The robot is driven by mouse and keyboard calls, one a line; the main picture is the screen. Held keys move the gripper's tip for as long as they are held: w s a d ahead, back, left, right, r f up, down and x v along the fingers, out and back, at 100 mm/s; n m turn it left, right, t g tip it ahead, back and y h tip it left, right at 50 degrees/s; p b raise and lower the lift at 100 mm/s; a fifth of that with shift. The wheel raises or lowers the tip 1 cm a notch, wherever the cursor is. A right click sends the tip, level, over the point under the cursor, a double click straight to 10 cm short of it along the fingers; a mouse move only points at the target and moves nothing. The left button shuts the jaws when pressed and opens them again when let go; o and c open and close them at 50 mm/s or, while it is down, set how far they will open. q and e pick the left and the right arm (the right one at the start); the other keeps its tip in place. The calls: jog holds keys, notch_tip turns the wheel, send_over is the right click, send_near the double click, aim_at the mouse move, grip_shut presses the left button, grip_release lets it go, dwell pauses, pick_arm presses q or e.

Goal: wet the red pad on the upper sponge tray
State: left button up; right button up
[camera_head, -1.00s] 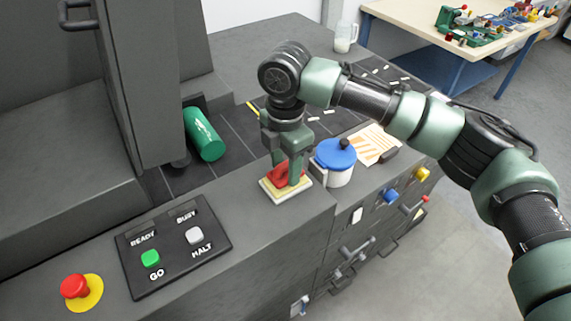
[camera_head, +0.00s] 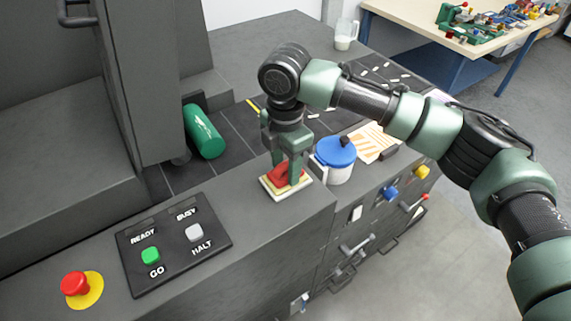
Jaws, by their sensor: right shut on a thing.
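The red pad (camera_head: 279,178) is between the fingers of my right gripper (camera_head: 289,172), which points straight down and is shut on it. The pad is on or just over a pale sponge in a low white tray (camera_head: 268,192); I cannot tell whether it is pressed in. The tray stands near the front edge of the grey worktop. The gripper's fingers hide part of the pad and sponge. My left gripper is not in view.
A white pot with a blue lid (camera_head: 337,158) stands close right of the gripper. A panel with GO and HALT buttons (camera_head: 173,245) and a red stop button (camera_head: 75,284) are at front left. A green cylinder (camera_head: 204,132) lies behind.

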aim_at(285, 163)
jog(key=shift+s+f+p, duration=0.1)
jog(key=shift+f+p, duration=0.05)
jog(key=shift+p, duration=0.4)
dwell(1.8)
notch_tip(285, 163, up, 7)
jog(key=p, duration=0.8)
dwell(0.7)
